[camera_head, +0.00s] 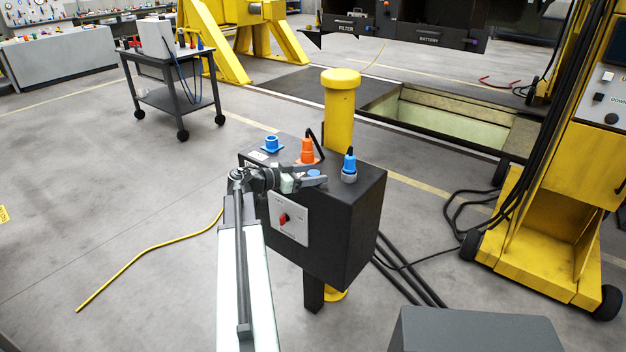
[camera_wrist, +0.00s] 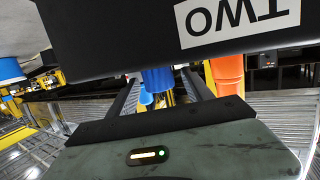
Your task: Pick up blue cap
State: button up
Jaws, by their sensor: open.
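In the wrist view, a blue piece (camera_wrist: 157,79) shows between my fingers (camera_wrist: 160,95), below the box's upside-down "TWO" label. A blue socket-like piece (camera_head: 272,144) sits at the box's back left.
An orange plug (camera_head: 307,151) stands close behind my gripper and also shows in the wrist view (camera_wrist: 228,75). A blue plug (camera_head: 349,167) stands to the right. A red switch (camera_head: 284,219) is on the box's front. A yellow post (camera_head: 340,110) rises behind.

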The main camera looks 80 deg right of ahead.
aim_at(313, 173)
jog(key=shift+s+d, duration=0.1)
grip_shut()
notch_tip(313, 173, up, 10)
jog(key=p, duration=1)
jog(key=shift+r, duration=0.1)
